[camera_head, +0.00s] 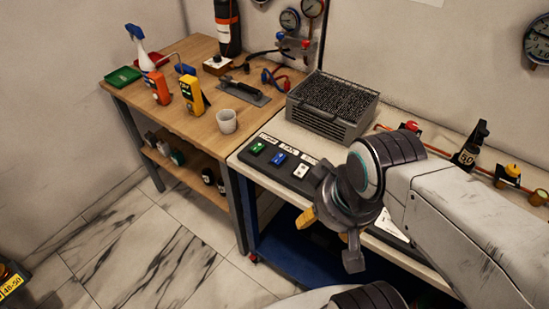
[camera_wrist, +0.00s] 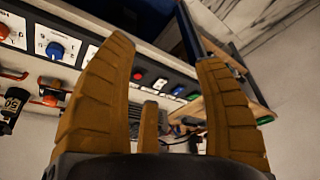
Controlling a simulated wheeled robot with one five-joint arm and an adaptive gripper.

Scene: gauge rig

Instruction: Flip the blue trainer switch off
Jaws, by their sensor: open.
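The blue trainer switch (camera_head: 278,158) sits in a dark panel (camera_head: 268,164) on the front edge of the white bench, between a green switch (camera_head: 257,147) and a white switch (camera_head: 300,171). Whether its lever is up or down is too small to tell. My gripper (camera_head: 325,226) hangs in front of the bench, right of the panel and apart from it.
A red button (camera_wrist: 138,76) and a blue knob (camera_wrist: 55,50) are nearer along the bench front. A grey slotted box (camera_head: 330,107) stands behind the panel. A white cup (camera_head: 227,121) stands on the wooden table to the left. Floor in front is clear.

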